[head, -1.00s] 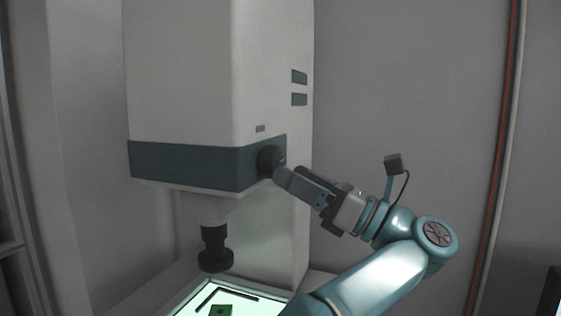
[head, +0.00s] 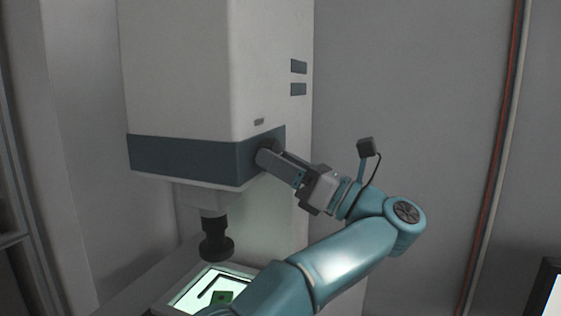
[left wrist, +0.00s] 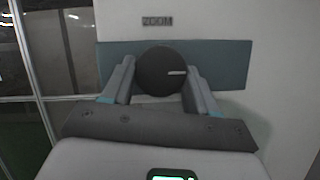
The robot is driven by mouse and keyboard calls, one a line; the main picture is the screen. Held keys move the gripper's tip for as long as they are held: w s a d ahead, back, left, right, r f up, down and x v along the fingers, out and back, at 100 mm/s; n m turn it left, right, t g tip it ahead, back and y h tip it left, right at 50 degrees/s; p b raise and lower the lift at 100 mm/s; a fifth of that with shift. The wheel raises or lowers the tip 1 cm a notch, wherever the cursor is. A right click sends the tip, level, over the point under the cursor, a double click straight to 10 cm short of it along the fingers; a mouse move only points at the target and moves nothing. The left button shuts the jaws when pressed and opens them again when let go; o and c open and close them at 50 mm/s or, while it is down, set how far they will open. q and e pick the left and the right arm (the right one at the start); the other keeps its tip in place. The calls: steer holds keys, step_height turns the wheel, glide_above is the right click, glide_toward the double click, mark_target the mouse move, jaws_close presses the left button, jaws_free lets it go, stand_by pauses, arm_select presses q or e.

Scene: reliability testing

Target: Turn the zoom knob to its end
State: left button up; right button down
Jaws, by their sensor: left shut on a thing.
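The zoom knob (left wrist: 158,72) is a round black dial with a white mark that points to the right in the left wrist view. It sits on the blue-grey band of a tall white machine (head: 180,70), under a small ZOOM label (left wrist: 157,21). My left gripper (head: 267,158) is shut on the knob, one finger on each side of it. In the head view the fingers hide most of the knob. My right gripper is in neither view.
My left arm covers part of the stage. A screen edge (head: 545,290) shows at the lower right.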

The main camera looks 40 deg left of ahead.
arm_select(q)
steer(key=m+t+h+p, duration=0.2)
steer(key=m, duration=0.5)
steer(key=r+m+t+h+p, duration=0.1)
steer(key=m+t+h+p, duration=0.1)
steer(key=m, duration=0.6)
steer(key=r+m+t+h+p, duration=0.1)
steer(key=m+t+p, duration=0.1)
steer(key=m, duration=0.5)
steer(key=shift+s+m+h, duration=0.3)
steer(key=shift+h, duration=0.1)
steer(key=shift+f+m+g+h+p, duration=0.1)
steer(key=shift+m+g+h+p, duration=0.25)
steer(key=shift+m+p, duration=0.6)
steer(key=shift+m+g+h+p, duration=0.25)
steer(key=shift+m+g+p, duration=0.1)
steer(key=shift+m+p, duration=0.25)
steer(key=shift+f, duration=0.1)
